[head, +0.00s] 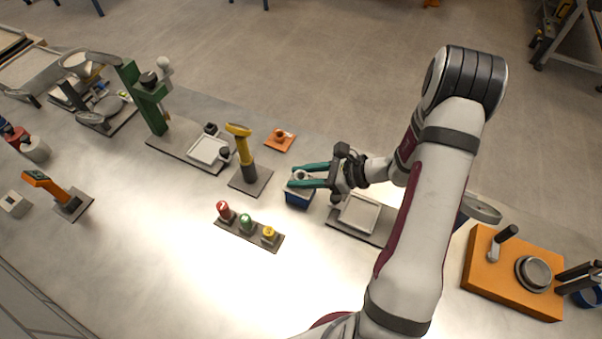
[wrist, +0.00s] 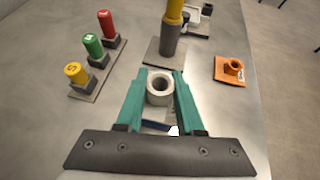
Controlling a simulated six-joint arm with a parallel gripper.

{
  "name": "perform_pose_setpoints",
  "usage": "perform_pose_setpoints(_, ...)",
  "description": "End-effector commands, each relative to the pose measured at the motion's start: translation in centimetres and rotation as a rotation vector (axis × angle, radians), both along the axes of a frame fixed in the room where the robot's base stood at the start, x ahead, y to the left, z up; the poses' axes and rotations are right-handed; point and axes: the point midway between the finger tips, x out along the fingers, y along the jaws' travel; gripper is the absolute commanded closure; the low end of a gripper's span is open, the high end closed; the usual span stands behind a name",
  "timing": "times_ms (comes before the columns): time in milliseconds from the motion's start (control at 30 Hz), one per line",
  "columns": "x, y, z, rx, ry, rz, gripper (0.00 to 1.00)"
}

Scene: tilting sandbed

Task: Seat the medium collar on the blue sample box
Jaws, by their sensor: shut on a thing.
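My gripper (wrist: 161,78) has its teal fingers closed on the sides of a pale grey ring-shaped collar (wrist: 159,90), whose round hole faces up. In the head view my gripper (head: 309,176) is over the blue sample box (head: 297,200), which has a pale top edge. The collar also shows there between the fingers (head: 300,175). In the wrist view only a strip of the blue box (wrist: 156,127) shows below the collar. The fingers hide much of the box top, and I cannot tell whether the collar touches it.
A rack with red, green and yellow knobs (head: 247,224) stands left of the box. A yellow-topped post (head: 240,150) and an orange flanged piece (head: 280,140) stand behind it. A shallow tray (head: 360,213) lies to the right. The bench in front is bare.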

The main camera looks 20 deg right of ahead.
Motion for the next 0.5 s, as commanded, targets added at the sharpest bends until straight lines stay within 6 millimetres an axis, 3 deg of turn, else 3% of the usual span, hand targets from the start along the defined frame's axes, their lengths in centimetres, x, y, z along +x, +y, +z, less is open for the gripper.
perform_pose_setpoints(267, 0.0, 0.0, -0.1, 0.0, 0.0, 0.0, 1.0)
perform_pose_setpoints(300, 0.0, 0.0, -0.1, 0.0, 0.0, 0.0, 0.6)
perform_pose_setpoints(500, 0.0, 0.0, -0.1, 0.0, 0.001, 0.0, 0.29)
